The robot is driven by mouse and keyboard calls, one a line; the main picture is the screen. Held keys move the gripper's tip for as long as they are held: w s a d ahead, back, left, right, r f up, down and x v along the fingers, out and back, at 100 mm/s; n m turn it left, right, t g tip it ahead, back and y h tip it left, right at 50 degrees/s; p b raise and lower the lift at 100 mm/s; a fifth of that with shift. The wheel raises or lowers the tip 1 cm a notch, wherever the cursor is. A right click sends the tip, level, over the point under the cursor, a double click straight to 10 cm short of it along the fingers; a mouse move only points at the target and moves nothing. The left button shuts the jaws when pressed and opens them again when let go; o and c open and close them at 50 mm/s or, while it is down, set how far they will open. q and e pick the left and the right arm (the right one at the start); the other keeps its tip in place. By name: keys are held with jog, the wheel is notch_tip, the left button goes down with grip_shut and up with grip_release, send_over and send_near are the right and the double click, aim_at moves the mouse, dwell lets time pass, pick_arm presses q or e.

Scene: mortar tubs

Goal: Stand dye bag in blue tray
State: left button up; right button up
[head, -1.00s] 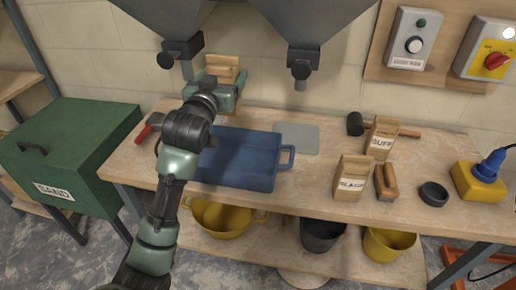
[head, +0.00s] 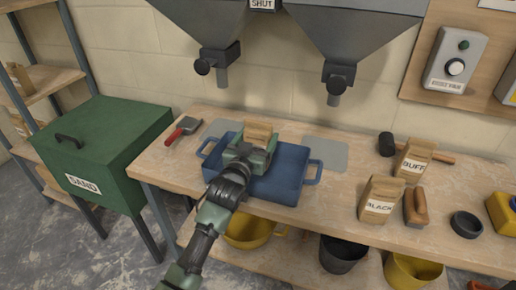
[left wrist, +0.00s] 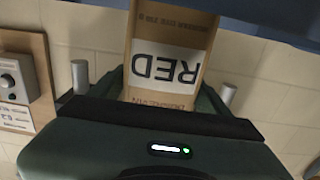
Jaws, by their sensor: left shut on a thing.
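The dye bag (head: 258,133) is a tan paper bag, held in my left gripper (head: 250,153) over the blue tray. In the left wrist view the bag (left wrist: 165,62) fills the space between the fingers, and its white label reads RED upside down. The blue tray (head: 292,174) lies on the bench with a handle at each end. My left gripper hides the bag's lower part in the head view, so I cannot tell whether the bag touches the tray floor. My right gripper is not in view.
Two hopper spouts (head: 222,76) hang above the back of the bench (head: 330,205). A red-handled tool (head: 181,129) lies left of the tray. BLACK (head: 379,198) and BUFF (head: 415,158) bags, a mallet (head: 387,144) and a brown-handled tool (head: 416,207) are on the right.

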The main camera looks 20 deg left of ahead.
aim_at(258, 147)
pick_arm(q)
jog(key=shift+f, duration=1.75)
jog(key=shift+f, duration=0.15)
jog(key=o, duration=2.1)
jog(key=shift+f, duration=0.2)
jog(key=shift+r, duration=0.3)
jog(key=s, duration=1.2)
jog(key=shift+a+b, duration=0.15)
jog(key=shift+b, duration=0.2)
jog(key=shift+f, duration=0.1)
